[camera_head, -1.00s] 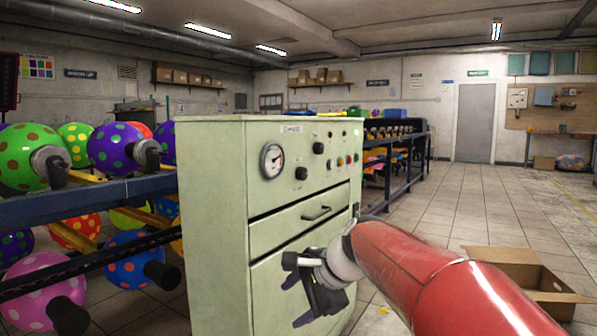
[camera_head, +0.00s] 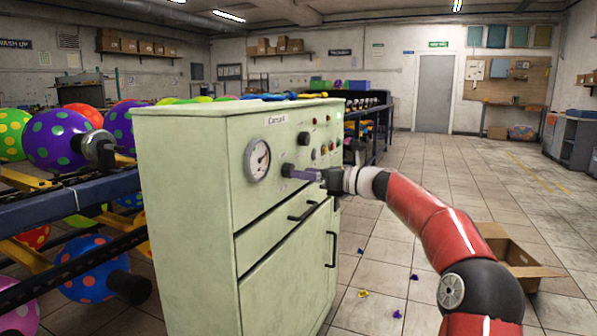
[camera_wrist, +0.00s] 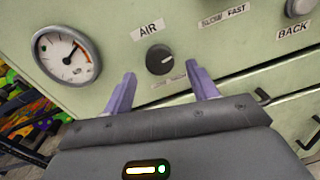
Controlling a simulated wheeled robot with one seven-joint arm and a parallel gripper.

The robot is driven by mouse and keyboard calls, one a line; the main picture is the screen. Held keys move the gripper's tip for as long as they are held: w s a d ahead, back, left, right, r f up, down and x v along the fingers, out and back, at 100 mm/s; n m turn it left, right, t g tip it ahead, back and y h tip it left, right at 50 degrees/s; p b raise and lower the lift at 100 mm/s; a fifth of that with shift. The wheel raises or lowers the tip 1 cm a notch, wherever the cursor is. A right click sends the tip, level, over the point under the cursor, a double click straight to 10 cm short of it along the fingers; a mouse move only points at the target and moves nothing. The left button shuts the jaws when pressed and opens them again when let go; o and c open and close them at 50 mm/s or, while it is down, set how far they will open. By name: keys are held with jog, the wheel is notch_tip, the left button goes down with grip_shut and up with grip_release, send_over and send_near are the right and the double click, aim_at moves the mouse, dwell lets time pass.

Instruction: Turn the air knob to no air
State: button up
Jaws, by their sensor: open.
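The air knob (camera_wrist: 160,59) is a round dark knob under an "AIR" label (camera_wrist: 148,29) on the green control cabinet (camera_head: 200,190). Its pale pointer mark slants toward the upper right in the wrist view. My gripper (camera_wrist: 160,88) is open and empty, its two purple fingers pointing at the panel, one on each side below the knob. The fingers appear short of the knob, not closed on it. In the head view my gripper (camera_head: 292,172) is at the panel front, just right of the gauge, and the knob is hard to make out there behind the fingers.
A round pressure gauge (camera_wrist: 66,56) sits left of the knob. A "SLOW FAST" label (camera_wrist: 225,17) and a "BACK" knob (camera_wrist: 298,8) lie to the right. Drawer handles (camera_head: 302,211) stick out below. Balloon racks (camera_head: 70,205) stand left; an open cardboard box (camera_head: 510,258) lies on the floor right.

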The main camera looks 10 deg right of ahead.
aim_at(288, 170)
jog(key=shift+x, duration=1.4)
jog(key=shift+a, duration=0.1)
jog(key=c, duration=1)
